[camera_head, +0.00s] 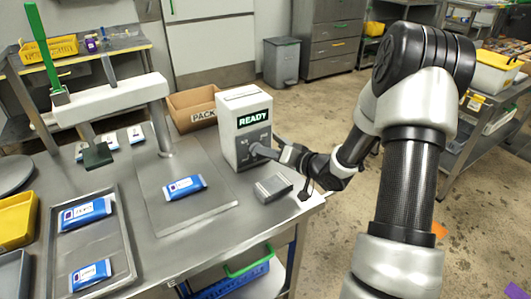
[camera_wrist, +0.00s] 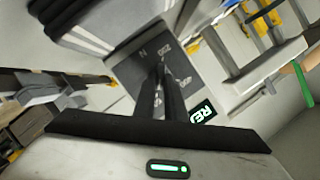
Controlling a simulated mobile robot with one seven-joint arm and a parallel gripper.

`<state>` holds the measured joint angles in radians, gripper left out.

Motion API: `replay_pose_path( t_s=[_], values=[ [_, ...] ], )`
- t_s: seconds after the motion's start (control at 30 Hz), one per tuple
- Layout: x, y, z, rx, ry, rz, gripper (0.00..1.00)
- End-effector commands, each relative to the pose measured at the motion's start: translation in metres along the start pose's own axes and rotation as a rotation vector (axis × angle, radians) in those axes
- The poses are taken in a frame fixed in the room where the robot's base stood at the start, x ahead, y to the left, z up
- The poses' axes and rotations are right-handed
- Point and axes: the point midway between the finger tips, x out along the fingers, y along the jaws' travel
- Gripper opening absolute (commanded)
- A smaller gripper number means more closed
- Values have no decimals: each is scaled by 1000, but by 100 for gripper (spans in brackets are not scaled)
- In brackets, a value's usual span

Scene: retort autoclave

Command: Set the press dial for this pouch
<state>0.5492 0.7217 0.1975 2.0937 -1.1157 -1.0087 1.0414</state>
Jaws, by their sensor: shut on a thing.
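The press control box (camera_head: 245,125) stands on the steel table, with a lit green READY display (camera_head: 253,117). My gripper (camera_head: 262,150) is at the dial on the box's front face and is shut on it. The wrist view shows the gripper fingers (camera_wrist: 162,90) on the dial, with the marks N, 250 and 500 around it. The dial itself is mostly hidden by the fingers, and its setting cannot be read. A blue and white pouch (camera_head: 184,187) lies on the press plate (camera_head: 217,205). The press arm (camera_head: 110,98) with its green handle (camera_head: 40,38) is raised.
A metal tray (camera_head: 128,262) at left holds more blue pouches. A small grey device (camera_head: 273,188) sits near the table's right edge, below my wrist. A cardboard PACK box (camera_head: 188,104) stands behind. Yellow bins (camera_head: 17,219) are at the far left.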

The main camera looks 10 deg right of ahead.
Motion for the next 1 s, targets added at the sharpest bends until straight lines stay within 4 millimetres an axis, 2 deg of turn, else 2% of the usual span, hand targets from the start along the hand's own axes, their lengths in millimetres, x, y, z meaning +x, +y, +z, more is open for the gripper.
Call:
replay_pose_path(
  t_s=[0.27, 1.0],
  values=[
    [0, -2, 1, -150, -1, 61, 0],
    [5, -6, 11, -794, 4, 326, 0]
  ],
)
